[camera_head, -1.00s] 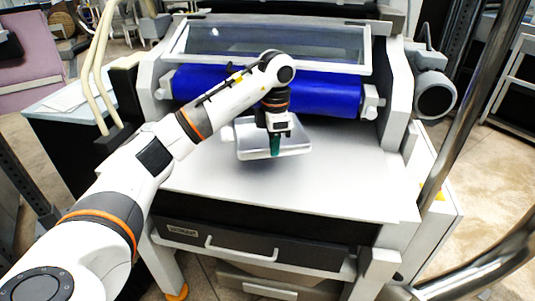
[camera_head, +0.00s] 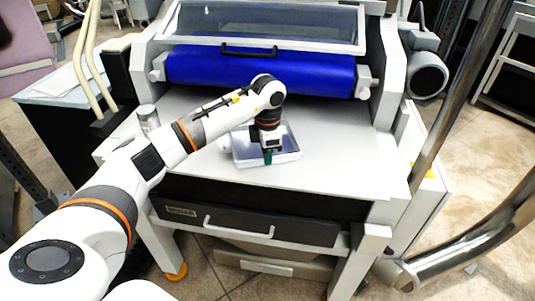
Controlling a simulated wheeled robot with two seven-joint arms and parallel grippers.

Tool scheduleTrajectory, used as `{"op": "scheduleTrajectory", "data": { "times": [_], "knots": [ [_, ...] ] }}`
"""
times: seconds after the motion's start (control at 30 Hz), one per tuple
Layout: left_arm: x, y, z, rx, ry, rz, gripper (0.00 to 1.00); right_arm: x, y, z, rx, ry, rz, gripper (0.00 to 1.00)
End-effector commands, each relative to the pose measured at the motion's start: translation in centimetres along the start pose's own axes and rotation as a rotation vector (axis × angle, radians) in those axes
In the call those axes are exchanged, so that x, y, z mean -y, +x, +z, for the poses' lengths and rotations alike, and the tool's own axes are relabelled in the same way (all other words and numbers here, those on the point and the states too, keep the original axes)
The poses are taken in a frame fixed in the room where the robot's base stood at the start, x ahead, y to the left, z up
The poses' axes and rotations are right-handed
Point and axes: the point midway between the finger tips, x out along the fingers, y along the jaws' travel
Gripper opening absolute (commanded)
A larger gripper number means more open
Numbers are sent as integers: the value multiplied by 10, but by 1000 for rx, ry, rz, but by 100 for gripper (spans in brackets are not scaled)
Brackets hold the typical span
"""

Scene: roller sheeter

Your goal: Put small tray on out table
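The small tray (camera_head: 287,155) is a shallow silver-grey tray low over or on the light grey table (camera_head: 335,165) in front of the blue roller. I cannot tell whether it touches the surface. My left gripper (camera_head: 268,157) points down at the tray, with its green fingertip at the tray's near side. The arm hides part of the tray, and whether the fingers are closed on it is too small to tell. My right gripper is not in view.
The blue roller (camera_head: 260,75) and a clear cover (camera_head: 262,25) stand behind the table. A drawer with a handle (camera_head: 238,226) is below its front edge. A metal bar (camera_head: 455,110) rises at the right. The table right of the tray is clear.

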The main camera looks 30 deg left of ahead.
Motion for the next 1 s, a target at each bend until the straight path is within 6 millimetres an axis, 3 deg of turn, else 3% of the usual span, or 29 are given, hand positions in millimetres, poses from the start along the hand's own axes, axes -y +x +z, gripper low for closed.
{"op": "scheduleTrajectory", "data": {
  "times": [0.03,0.07,0.17,0.57,1.0],
  "knots": [
    [0,2,0,-1,-1,-1,0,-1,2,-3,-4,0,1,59],
    [0,2,0,0,-1,0,10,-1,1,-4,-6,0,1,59],
    [0,1,0,0,-1,0,26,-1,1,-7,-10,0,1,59],
    [1,-6,0,-1,-1,-1,27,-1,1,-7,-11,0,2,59],
    [1,-93,0,-2,-1,-2,27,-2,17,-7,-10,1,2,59]
  ]
}}
